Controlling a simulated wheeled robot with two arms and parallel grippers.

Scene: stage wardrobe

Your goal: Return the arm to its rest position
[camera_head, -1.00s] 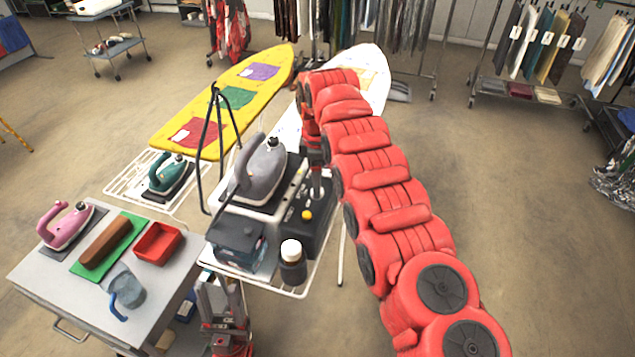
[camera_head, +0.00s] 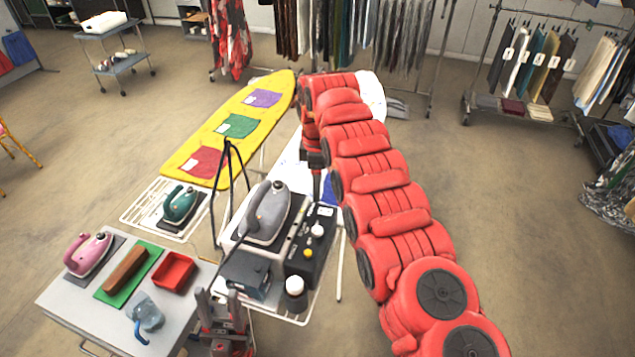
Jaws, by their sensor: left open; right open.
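My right arm (camera_head: 375,185), red and segmented, reaches from the lower right up to the white ironing board (camera_head: 372,95) and bends down at its far end. My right gripper (camera_head: 316,180) hangs beside the board, just beyond the black control box of the ironing station; it is open and partly hidden by my arm. Nothing shows between its fingers. My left gripper (camera_head: 220,305) is at the bottom, fingers pointing up, open and empty, between the grey cart and the station's wire shelf.
The grey iron (camera_head: 268,212), black box (camera_head: 312,250) and dark-bodied bottle (camera_head: 295,293) crowd the station. The cart (camera_head: 65,300) holds a pink iron (camera_head: 88,253) and a red tray (camera_head: 173,272). A yellow board (camera_head: 215,135) stands behind.

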